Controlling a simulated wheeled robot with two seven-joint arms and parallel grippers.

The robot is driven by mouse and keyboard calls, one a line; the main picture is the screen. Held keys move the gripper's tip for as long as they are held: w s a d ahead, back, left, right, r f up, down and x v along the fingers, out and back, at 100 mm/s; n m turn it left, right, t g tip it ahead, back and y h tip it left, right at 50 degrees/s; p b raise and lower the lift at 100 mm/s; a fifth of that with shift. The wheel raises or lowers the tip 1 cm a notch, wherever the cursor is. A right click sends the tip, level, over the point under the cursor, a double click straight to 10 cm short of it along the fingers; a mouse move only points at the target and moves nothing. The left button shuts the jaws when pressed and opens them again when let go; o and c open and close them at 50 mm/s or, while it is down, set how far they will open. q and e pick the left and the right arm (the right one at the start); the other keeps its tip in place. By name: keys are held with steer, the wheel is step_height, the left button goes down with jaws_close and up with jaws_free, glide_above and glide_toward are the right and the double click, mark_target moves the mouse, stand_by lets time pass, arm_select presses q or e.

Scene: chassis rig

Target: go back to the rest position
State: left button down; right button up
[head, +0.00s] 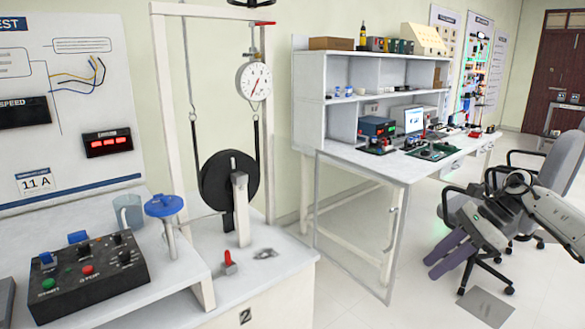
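My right gripper (434,269) is at the right of the head view, in front of the grey office chair. Its two purple fingers point down and left, side by side. No object shows at the fingertips. It is well apart from the rig and the white workbench. My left gripper is not in view.
The white rig bench (275,295) fills the left, with a black control box (90,285), a blue-topped post (165,207), a black wheel (215,185) and a dial gauge (254,82). A workbench (345,155) stands behind. An office chair (560,160) is behind my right arm.

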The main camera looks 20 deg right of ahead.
steer(key=w+a+f+m+t+y, duration=0.25)
steer(key=a+f+m, duration=0.2)
steer(key=a, duration=0.65)
steer(key=w+a+f+m+t+y, duration=0.1)
steer(key=a+f+m+t, duration=0.25)
steer(key=a+m, duration=0.45)
steer(key=w+a+f+m+t+y, duration=0.1)
steer(key=a+f+m+t+y, duration=0.3)
steer(key=a, duration=0.9)
steer(key=s+a+f+m+g+h, duration=0.2)
steer(key=s+f+m+h, duration=0.3)
steer(key=s+f+m, duration=0.4)
steer(key=s+a+f+m+g+h, duration=0.3)
steer(key=s+a+f+m+h, duration=0.2)
steer(key=s+f+m, duration=0.4)
steer(key=s+m+h, duration=0.1)
steer(key=s+m, duration=0.4)
steer(key=m, duration=0.6)
